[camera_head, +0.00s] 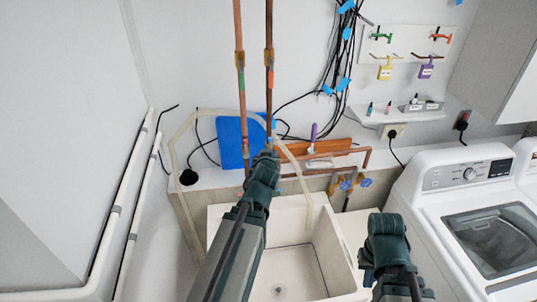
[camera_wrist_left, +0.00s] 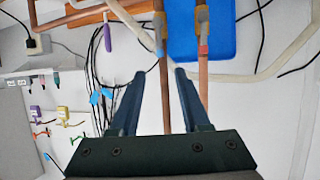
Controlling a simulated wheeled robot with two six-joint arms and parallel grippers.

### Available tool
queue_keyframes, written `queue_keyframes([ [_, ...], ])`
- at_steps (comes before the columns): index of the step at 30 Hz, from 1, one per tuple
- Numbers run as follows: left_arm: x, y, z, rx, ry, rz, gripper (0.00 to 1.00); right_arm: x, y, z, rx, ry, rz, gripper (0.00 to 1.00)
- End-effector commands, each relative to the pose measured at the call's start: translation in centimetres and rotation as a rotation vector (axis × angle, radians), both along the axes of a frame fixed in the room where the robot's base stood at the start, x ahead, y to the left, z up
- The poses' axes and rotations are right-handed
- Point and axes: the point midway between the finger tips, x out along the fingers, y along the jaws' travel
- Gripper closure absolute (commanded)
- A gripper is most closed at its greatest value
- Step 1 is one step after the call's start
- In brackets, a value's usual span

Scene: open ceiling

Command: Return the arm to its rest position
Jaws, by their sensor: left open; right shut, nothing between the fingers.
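My left arm (camera_head: 245,225) reaches up over the sink toward the back wall in the head view. In the left wrist view my left gripper (camera_wrist_left: 160,75) is open, its two fingers apart. A copper pipe (camera_wrist_left: 166,110) shows between the fingers; I cannot tell how near it is, and nothing is clamped. My right arm (camera_head: 390,248) is folded low at the right, between the sink and the washing machine. My right gripper (camera_head: 368,266) is shut and empty, mostly hidden by its own arm.
The white sink (camera_head: 338,262) lies below my left arm. A white washing machine (camera_head: 440,205) stands at the right.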

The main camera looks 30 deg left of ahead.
Motion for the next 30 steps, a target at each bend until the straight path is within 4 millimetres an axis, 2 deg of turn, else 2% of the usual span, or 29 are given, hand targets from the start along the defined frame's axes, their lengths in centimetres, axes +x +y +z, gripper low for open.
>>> queue_keyframes([
  [14, 0.0, 0.0, -0.1, 0.0, 0.001, -0.001, 0.53, 0.1, 0.0, -0.1, 0.0, 0.0, -0.001, 1.0],
  [17, 0.0, -1.0, -1.7, -0.006, 0.033, -0.011, 0.53, 0.1, 0.0, -1.1, 0.0, -0.001, 0.0, 1.0],
  [20, -0.4, -3.6, -5.9, -0.016, 0.127, -0.04, 0.53, 0.1, 0.0, -3.4, 0.0, -0.001, 0.002, 1.0],
  [23, -1.5, -7.7, -11.6, -0.029, 0.282, -0.095, 0.53, 0.1, 0.0, -6.6, -0.001, -0.001, 0.004, 1.0],
  [24, -2.3, -9.5, -14.0, -0.031, 0.351, -0.122, 0.53, 0.1, 0.0, -7.8, 0.0, -0.002, 0.006, 1.0],
  [26, -3.6, -12.2, -17.3, -0.033, 0.456, -0.169, 0.53, 0.1, 0.0, -9.6, -0.001, -0.002, 0.007, 1.0],
  [30, -7.7, -18.3, -24.3, -0.026, 0.708, -0.295, 0.53, 0.2, 0.0, -13.6, -0.002, -0.002, 0.012, 1.0],
])
